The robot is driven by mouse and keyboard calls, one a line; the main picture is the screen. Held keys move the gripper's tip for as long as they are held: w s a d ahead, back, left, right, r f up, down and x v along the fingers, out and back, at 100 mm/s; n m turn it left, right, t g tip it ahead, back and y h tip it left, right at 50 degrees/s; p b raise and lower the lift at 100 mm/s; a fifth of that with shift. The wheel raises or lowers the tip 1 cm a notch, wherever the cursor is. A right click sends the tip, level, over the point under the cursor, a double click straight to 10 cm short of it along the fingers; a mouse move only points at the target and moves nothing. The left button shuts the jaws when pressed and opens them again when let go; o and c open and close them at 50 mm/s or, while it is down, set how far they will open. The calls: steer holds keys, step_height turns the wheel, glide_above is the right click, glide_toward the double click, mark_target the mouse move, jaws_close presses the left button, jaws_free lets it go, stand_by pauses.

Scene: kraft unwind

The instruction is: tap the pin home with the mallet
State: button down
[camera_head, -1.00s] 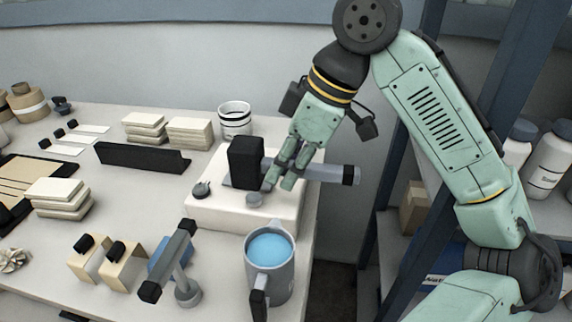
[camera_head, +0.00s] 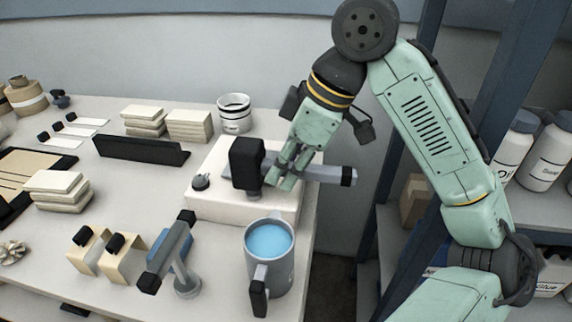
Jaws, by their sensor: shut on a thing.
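The mallet has a black block head (camera_head: 247,163) and a grey handle (camera_head: 325,173) with a black end, pointing right. My gripper (camera_head: 280,178) is shut on the handle close to the head. The mallet is over the white block (camera_head: 225,208) near the table's right edge. A short grey round pin (camera_head: 253,196) shows on the block just below the head in the picture. The head looks apart from the pin, but the height between them is hard to tell. The fingers partly cover the handle.
A grey mug with blue contents (camera_head: 270,285) stands in front of the block. A grey-blue stand with a black-ended bar (camera_head: 185,280) is left of it. A small dark knob (camera_head: 200,182) sits on the block. A white cup (camera_head: 235,115) stands behind. Shelves are at right.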

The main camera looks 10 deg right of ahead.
steer(key=shift+r+p, duration=1.6)
steer(key=shift+r, duration=1.2)
